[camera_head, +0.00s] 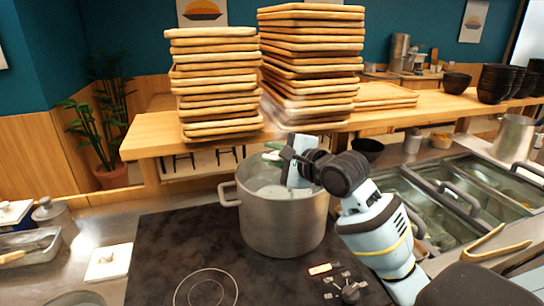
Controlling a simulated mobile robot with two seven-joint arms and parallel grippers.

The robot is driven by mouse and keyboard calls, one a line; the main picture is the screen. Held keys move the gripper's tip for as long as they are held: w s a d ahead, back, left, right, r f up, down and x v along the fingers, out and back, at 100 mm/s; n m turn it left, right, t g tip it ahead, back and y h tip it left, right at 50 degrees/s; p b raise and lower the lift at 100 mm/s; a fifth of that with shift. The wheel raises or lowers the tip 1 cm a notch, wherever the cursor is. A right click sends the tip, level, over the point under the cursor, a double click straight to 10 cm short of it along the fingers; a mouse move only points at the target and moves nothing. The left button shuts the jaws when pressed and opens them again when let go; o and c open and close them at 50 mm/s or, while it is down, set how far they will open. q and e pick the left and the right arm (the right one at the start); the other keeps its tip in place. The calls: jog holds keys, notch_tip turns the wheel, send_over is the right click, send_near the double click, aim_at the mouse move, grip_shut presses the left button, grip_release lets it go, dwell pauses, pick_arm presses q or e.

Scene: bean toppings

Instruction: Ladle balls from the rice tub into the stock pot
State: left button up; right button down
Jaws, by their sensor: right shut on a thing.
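The steel stock pot (283,226) stands upright on the dark cooktop in the middle, with pale liquid showing inside. My right arm reaches in from the lower right. My right gripper (288,160) is over the pot's opening, tilted, and shut on a thin thing, seemingly the ladle's handle (272,147), of which only a short greenish-grey end shows. The ladle's bowl is hidden, so I cannot tell whether it holds balls. I cannot make out the rice tub or any balls. My left gripper is out of view.
Tall stacks of wooden trays (215,85) (310,60) stand on the wooden shelf behind the pot. Covered food wells (450,190) and tongs (490,245) are at the right. A metal tray (30,245) is at the left. The cooktop's front left (165,250) is clear.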

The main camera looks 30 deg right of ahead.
jog(key=shift+d+r+m+t+h, duration=0.15)
jog(key=shift+m+t+h, duration=0.2)
jog(key=shift+m+t, duration=0.35)
jog(key=shift+r+m+t+h, duration=0.15)
jog(key=shift+m+t+h, duration=0.2)
jog(key=shift+m+t, duration=0.3)
jog(key=n+g, duration=0.1)
jog(key=n+g+y, duration=0.2)
jog(key=n+g, duration=0.1)
jog(key=shift+s+d+r, duration=0.3)
jog(key=shift+d+r, duration=0.05)
jog(key=n+g, duration=0.2)
jog(key=g, duration=0.1)
jog(key=n+g, duration=0.2)
jog(key=shift+s+d+r+y, duration=0.15)
jog(key=shift+s+r+y, duration=0.05)
jog(key=shift+s+y, duration=0.15)
jog(key=shift+s+d+r+n+g+h, duration=0.1)
jog(key=shift+s+n+g+h, duration=0.15)
jog(key=shift+n+g+h, duration=1)
jog(key=shift+s+d+r+n+g+h, duration=0.1)
jog(key=shift+s+n+g+h, duration=0.15)
jog(key=shift+n+g, duration=1.1)
jog(key=shift+s+d+r+n+g+h, duration=0.1)
jog(key=shift+s+n+g+h, duration=0.35)
jog(key=shift+g, duration=1.7)
jog(key=shift+w+h, duration=0.15)
jog(key=shift+h, duration=0.25)
